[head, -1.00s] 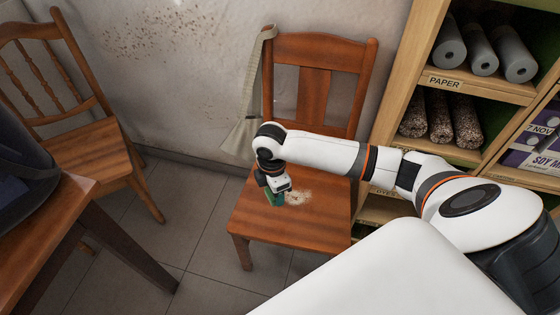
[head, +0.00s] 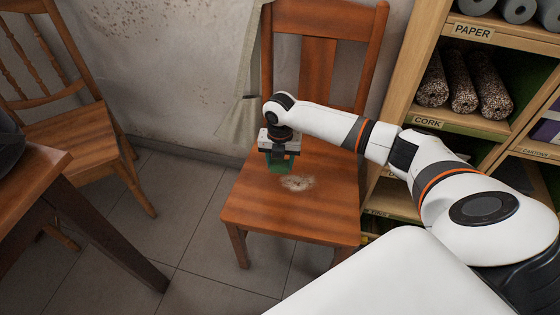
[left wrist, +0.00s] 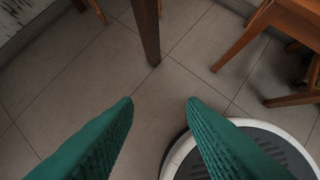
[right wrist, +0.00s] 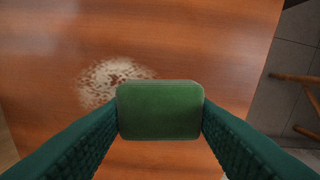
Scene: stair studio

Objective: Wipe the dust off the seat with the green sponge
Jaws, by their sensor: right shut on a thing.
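The wooden chair's seat (head: 300,214) is in the middle of the head view, and it fills most of the right wrist view (right wrist: 210,45). A pale, speckled dust patch (head: 297,182) lies on the seat; in the right wrist view the dust (right wrist: 112,80) is just beyond and left of the sponge. My right gripper (head: 279,162) is shut on the green sponge (right wrist: 160,110), left of the dust in the head view. I cannot tell whether the sponge touches the seat. My left gripper (left wrist: 160,100) is open and empty above the floor.
A strap or cloth (head: 243,110) hangs at the chair back's left. Shelves (head: 440,128) with rolls stand close on the right. A wooden table (head: 60,205) and another chair (head: 75,140) are on the left. Tiled floor (head: 185,215) lies clear between.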

